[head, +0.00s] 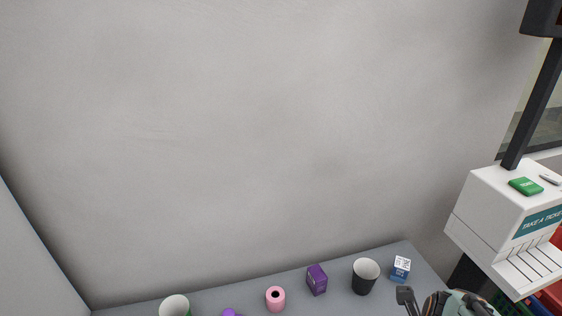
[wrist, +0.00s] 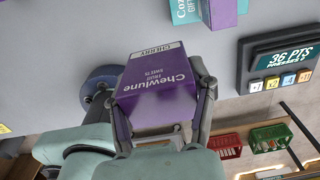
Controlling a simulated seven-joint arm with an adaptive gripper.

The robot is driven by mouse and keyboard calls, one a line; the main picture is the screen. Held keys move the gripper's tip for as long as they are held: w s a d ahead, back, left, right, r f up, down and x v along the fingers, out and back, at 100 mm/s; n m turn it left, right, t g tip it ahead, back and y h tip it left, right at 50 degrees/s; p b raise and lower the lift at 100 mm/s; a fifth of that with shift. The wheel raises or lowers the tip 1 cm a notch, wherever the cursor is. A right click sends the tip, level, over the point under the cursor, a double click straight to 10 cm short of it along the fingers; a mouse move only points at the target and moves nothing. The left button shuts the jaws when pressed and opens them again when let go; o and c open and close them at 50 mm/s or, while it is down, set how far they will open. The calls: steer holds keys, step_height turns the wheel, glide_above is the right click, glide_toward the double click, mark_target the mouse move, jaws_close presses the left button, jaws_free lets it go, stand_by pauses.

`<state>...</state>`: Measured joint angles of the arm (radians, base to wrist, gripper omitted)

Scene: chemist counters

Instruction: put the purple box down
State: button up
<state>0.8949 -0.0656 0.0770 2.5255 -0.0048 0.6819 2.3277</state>
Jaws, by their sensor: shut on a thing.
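A purple box (wrist: 158,102) with a white band and the lettering "Chewlune Fruit Sweets Cherry" is in the wrist view. My gripper (wrist: 158,85) is shut on it, with one finger on each side. Part of my arm shows at the bottom right edge of the head view; the held box cannot be made out there. Another purple box (head: 317,280) stands upright on the grey counter (head: 240,296) in the head view, apart from my arm.
On the counter are a pink roll-like item (head: 275,299), a dark cup (head: 365,276), a blue-and-white box (head: 400,268) and a green-and-white cup (head: 174,306). A white ticket dispenser (head: 490,210) stands right.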

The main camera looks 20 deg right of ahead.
steer(key=w+d+f, duration=0.8)
steer(key=d+f, duration=0.1)
steer(key=shift+w+d+f, duration=0.1)
steer(key=shift+w+f, duration=0.05)
steer(key=shift+w, duration=0.25)
steer(key=shift+w+d+f, duration=0.1)
steer(key=shift+d+f, duration=0.05)
steer(key=shift+f, duration=1.55)
steer(key=shift+f, duration=0.2)
steer(key=o, duration=1)
steer(key=shift+r, duration=0.1)
